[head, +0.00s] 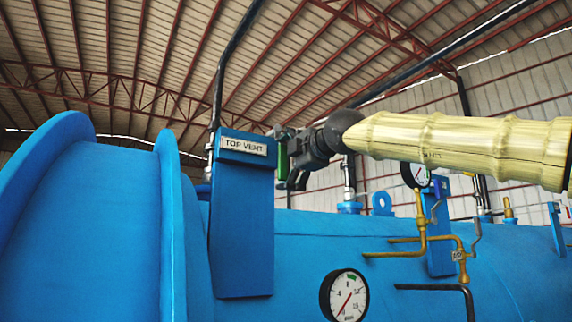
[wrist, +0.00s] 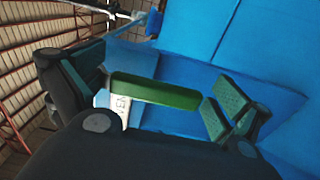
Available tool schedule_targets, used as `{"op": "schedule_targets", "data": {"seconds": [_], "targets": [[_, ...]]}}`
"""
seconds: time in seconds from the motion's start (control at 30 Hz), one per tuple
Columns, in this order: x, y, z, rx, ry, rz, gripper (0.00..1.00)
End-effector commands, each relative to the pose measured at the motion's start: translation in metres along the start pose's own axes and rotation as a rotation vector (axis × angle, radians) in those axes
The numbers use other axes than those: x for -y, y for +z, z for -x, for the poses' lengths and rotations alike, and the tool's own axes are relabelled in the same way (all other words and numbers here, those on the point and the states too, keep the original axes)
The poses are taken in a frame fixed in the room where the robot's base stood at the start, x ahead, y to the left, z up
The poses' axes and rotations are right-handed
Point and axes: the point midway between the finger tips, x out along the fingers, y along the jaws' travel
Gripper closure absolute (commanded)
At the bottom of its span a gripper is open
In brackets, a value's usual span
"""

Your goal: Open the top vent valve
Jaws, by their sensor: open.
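The TOP VENT label (head: 245,146) is on the upper part of a blue upright panel (head: 241,225) in the head view. A green bar-like handle (head: 282,158) shows beside the label, partly hidden by my gripper (head: 287,163). In the wrist view the green handle (wrist: 155,92) lies between the two spread fingers of my gripper (wrist: 155,88). Its left end is close to the left finger; whether they touch I cannot tell. A gap shows between its right end and the right finger. Part of the white label (wrist: 120,108) shows below the handle. The valve body is hidden.
A dark pipe (head: 222,75) rises behind the panel. The large blue vessel flange (head: 85,210) is at left. Pressure gauges (head: 345,296) (head: 415,174) and brass piping (head: 425,240) are on the vessel at right, below my arm. The space above my arm is mostly clear.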

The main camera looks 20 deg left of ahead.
Motion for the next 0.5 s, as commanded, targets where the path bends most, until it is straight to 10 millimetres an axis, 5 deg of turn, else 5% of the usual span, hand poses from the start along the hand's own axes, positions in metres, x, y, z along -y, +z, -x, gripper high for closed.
{"op": "schedule_targets", "data": {"seconds": [0.5], "targets": [[0.0,0.001,0.061,0.0,0.001,0.002,0.0]]}}
